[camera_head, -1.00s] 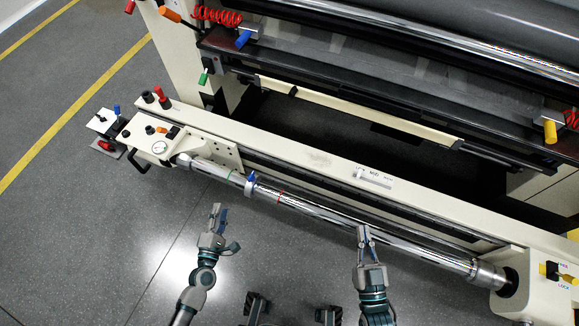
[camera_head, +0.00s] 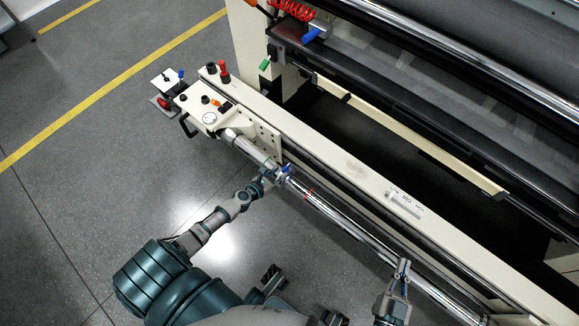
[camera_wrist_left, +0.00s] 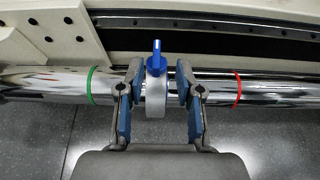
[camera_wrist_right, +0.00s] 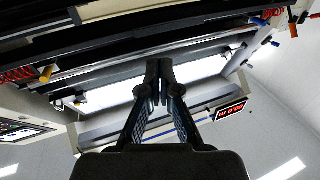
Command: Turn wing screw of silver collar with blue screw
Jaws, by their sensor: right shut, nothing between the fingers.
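The silver collar (camera_wrist_left: 155,98) sits around the chrome shaft, between a green ring and a red ring. Its blue wing screw (camera_wrist_left: 156,58) stands up from the top; it also shows in the head view (camera_head: 287,170). My left gripper (camera_wrist_left: 158,92) is open, with one finger on each side of the collar. Narrow gaps seem to separate the fingers from the collar, though contact is hard to judge. In the head view the left gripper (camera_head: 274,176) is at the collar and partly hides it. My right gripper (camera_head: 402,268) is shut and empty near the shaft, further right; its closed fingertips show in the right wrist view (camera_wrist_right: 159,75).
The chrome shaft (camera_head: 335,213) runs along the cream machine beam (camera_head: 350,170). A green ring (camera_wrist_left: 90,85) and a red ring (camera_wrist_left: 238,87) mark it. A control box with gauge (camera_head: 209,118) is at its left end. Open floor (camera_head: 110,190) lies left.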

